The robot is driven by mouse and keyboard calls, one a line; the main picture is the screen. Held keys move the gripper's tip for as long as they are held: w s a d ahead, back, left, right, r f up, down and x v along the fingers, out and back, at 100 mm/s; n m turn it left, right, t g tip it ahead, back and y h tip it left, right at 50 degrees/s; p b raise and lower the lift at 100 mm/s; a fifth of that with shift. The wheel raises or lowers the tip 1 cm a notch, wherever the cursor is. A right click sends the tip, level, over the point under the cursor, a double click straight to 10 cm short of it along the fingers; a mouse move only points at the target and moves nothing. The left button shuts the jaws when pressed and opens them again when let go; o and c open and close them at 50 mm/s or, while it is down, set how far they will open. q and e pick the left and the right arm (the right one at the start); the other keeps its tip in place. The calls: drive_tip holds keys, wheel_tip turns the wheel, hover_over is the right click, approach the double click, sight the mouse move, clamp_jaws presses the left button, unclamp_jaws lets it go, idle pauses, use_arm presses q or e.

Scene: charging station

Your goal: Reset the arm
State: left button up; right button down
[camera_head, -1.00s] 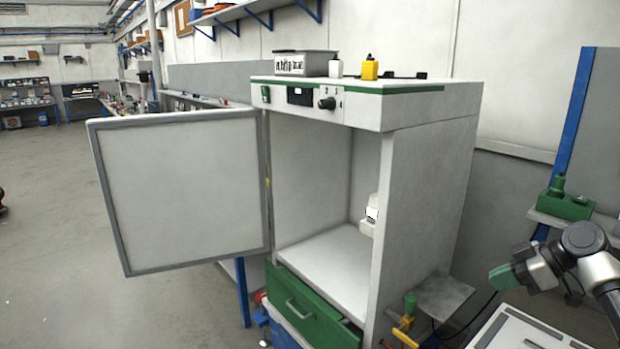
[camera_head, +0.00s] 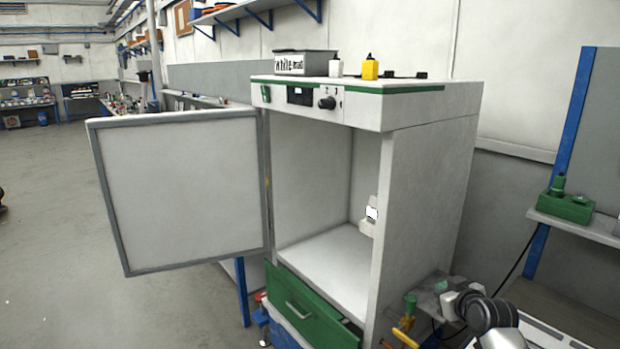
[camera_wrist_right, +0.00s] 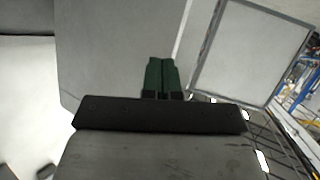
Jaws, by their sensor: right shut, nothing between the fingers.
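My right arm comes in at the lower right of the head view. Its gripper (camera_head: 441,287) is small there, with a bit of green at the tip, near the right side of the white cabinet (camera_head: 425,190). In the right wrist view the two green fingers (camera_wrist_right: 161,76) lie side by side, shut, with nothing between them. My left gripper is in neither view.
The cabinet door (camera_head: 180,195) stands wide open to the left, and a green drawer (camera_head: 305,310) is partly pulled out below.

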drive_tip(key=w+d+r+t+h, duration=0.1)
drive_tip(key=d+r+t+h, duration=0.2)
drive_tip(key=r+t, duration=0.3)
drive_tip(key=s+a+f+g, duration=0.15)
drive_tip(key=s+f, duration=0.25)
drive_tip(key=f, duration=0.7)
drive_tip(key=s+a+f+g+b, duration=0.1)
drive_tip(key=s+f+g, duration=0.25)
drive_tip(key=f, duration=0.75)
drive_tip(key=s+a+f+g, duration=0.15)
drive_tip(key=s+f, duration=0.35)
drive_tip(key=f, duration=0.7)
drive_tip(key=s+a+f+m+g+b, duration=0.15)
drive_tip(key=s+f+g, duration=0.35)
drive_tip(key=s+f, duration=1.25)
drive_tip(key=s+a+f+g, duration=0.2)
drive_tip(key=s+f, duration=0.2)
drive_tip(key=s, duration=0.7)
drive_tip(key=s+a+f+g, duration=0.1)
drive_tip(key=s+f+g, duration=0.1)
drive_tip(key=s, duration=0.8)
drive_tip(key=s+a+f+g+y, duration=0.1)
drive_tip(key=s+f, duration=0.4)
drive_tip(key=s, duration=0.6)
drive_tip(key=shift+s+a+f+g, duration=0.3)
drive_tip(key=shift+s+a+g, duration=0.05)
drive_tip(key=shift+a+g, duration=0.5)
